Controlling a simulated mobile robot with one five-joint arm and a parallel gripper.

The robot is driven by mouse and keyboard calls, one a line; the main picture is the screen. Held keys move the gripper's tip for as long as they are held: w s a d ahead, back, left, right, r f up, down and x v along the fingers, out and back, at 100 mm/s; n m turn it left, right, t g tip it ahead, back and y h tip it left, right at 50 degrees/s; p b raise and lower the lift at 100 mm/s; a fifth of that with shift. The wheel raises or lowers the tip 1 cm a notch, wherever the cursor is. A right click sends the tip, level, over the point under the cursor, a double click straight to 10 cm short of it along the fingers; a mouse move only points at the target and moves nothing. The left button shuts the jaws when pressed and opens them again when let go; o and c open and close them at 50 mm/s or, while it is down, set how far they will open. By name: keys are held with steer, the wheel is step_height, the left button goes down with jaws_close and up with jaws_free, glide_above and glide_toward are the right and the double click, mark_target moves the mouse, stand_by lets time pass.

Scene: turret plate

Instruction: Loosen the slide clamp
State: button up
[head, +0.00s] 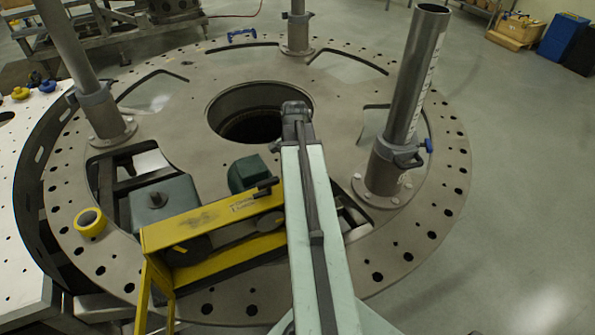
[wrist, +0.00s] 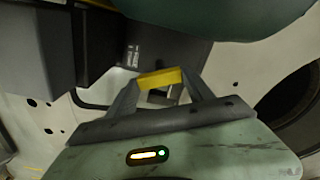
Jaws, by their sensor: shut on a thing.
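In the wrist view my gripper (wrist: 161,82) has its two grey fingers closing in on a short yellow piece (wrist: 160,77). The fingers are shut on it. I cannot tell for certain whether this piece belongs to the slide clamp. In the head view my arm hides the gripper. A yellow housing (head: 190,222) lies left of my arm, with a small dark lever (head: 266,184) on top near its right end. I cannot tell whether that lever is the slide clamp.
The round grey turret plate (head: 180,92) has a large central hole (head: 255,125). A tall post (head: 418,75) stands right of my arm in a clamped base. Green blocks (head: 165,205) sit on the left. A yellow tape roll (head: 90,222) lies near the plate's left rim.

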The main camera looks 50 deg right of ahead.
steer(key=n, duration=0.6)
steer(key=shift+s+a, duration=0.15)
steer(key=n, duration=0.6)
steer(key=shift+n, duration=0.4)
steer(key=o, duration=1.1)
steer(key=shift+c, duration=0.2)
steer(key=o, duration=0.3)
steer(key=shift+s+r, duration=0.1)
